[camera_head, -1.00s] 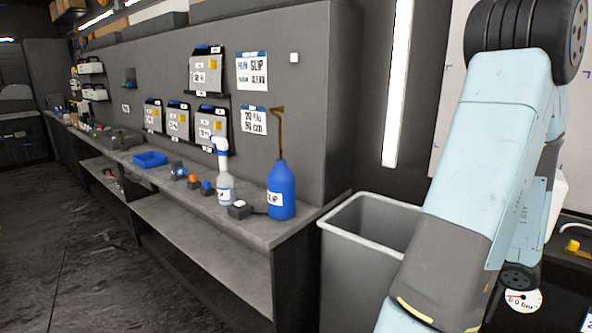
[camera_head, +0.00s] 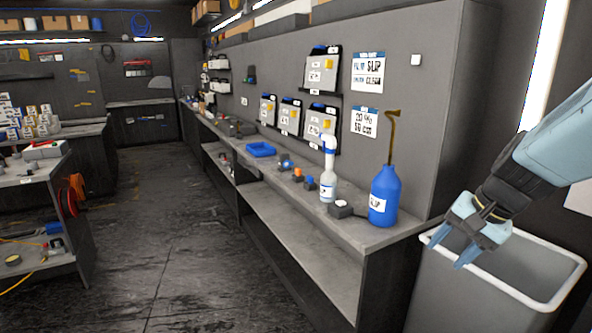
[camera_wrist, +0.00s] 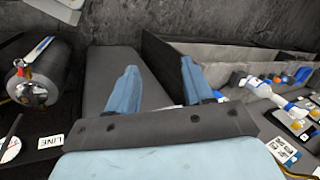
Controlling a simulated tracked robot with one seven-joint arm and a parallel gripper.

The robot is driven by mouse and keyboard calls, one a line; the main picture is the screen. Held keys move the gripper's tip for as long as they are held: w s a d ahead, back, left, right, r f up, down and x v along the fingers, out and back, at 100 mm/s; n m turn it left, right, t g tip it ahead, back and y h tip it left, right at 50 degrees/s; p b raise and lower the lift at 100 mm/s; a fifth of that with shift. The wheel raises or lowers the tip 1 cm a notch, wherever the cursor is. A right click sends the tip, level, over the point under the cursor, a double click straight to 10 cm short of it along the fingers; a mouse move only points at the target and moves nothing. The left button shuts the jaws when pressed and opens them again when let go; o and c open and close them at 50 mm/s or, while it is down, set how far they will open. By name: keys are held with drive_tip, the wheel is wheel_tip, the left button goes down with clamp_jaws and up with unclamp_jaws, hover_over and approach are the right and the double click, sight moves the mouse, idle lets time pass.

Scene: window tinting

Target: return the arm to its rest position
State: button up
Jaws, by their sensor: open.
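My arm reaches in from the right edge of the head view. My gripper (camera_head: 453,248) hangs over the left rim of the grey bin (camera_head: 556,262), with its two light-blue fingers apart and nothing between them. In the wrist view the same fingers (camera_wrist: 160,92) show open and empty, pointing away from the camera. The blue jug (camera_head: 383,197) with a brown pump stands upright on the bench left of my gripper, clear of it. The white spray bottle (camera_head: 328,175) stands farther left.
The long grey bench (camera_head: 300,228) runs along the wall, with a blue tray (camera_head: 261,149) and small items on it. A cart (camera_head: 30,215) stands at the left. The floor (camera_head: 170,240) between them is open. A metal cylinder (camera_wrist: 38,75) shows in the wrist view.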

drive_tip(key=s+a+r+n+t+h, duration=0.2)
drive_tip(key=s+a+r+n, duration=0.3)
drive_tip(key=r+n, duration=0.3)
drive_tip(key=shift+a+h, duration=0.6)
drive_tip(key=shift+a, duration=0.25)
drive_tip(key=shift+c, duration=0.3)
